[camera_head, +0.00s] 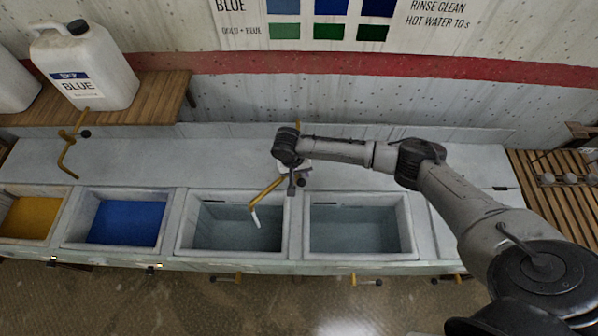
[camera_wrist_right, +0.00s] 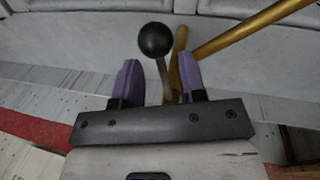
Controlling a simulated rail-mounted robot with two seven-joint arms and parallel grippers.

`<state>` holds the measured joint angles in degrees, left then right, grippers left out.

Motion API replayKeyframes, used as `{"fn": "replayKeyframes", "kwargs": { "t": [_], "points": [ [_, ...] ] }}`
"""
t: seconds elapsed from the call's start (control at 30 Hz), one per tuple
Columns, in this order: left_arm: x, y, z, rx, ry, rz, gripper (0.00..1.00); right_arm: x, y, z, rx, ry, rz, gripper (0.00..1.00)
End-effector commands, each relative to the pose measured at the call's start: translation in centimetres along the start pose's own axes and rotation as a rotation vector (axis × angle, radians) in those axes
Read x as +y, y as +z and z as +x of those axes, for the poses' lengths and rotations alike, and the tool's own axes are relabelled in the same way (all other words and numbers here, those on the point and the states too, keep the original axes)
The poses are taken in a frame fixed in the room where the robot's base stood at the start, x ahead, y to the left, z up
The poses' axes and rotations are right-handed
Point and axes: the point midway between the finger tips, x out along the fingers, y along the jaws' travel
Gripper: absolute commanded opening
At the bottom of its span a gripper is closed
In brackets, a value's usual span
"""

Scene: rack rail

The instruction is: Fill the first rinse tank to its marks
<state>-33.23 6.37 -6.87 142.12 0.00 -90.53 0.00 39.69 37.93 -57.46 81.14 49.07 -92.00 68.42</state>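Two grey tanks stand side by side in the head view: a left one (camera_head: 184,232) and a right one (camera_head: 411,232). Each has a short dark mark high on its back wall. A brass tap spout (camera_head: 265,193) reaches over the left grey tank, with a white stream below its tip. The water level is hard to tell. My right gripper (camera_head: 292,178) is at this tap, behind the tanks. In the right wrist view its purple fingers (camera_wrist_right: 159,78) are apart, with the black-knobbed tap lever (camera_wrist_right: 155,40) between them. My left gripper is not in view.
A blue-filled tank (camera_head: 126,222) and a yellow-filled tank (camera_head: 28,217) are at left, with another brass tap (camera_head: 68,152) behind. A white BLUE jug (camera_head: 85,65) stands on a wooden shelf (camera_head: 150,98). Brass drain valves (camera_head: 366,281) line the front. A slatted rack is at right.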

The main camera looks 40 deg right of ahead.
Motion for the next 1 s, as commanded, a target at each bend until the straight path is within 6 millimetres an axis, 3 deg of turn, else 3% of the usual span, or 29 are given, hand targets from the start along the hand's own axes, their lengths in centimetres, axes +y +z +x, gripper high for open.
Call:
{"fn": "replayKeyframes", "kwargs": {
  "t": [0.37,0.77,1.0],
  "points": [
    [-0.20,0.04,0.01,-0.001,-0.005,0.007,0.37,-0.03,0.03,0.40,0.000,-0.001,-0.001,0.38],
    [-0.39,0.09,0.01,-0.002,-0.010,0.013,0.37,-0.03,0.03,0.37,0.000,-0.001,-0.001,0.02],
    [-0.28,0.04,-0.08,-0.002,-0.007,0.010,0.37,0.08,-0.01,0.34,0.000,-0.001,-0.003,0.00]
  ]
}}
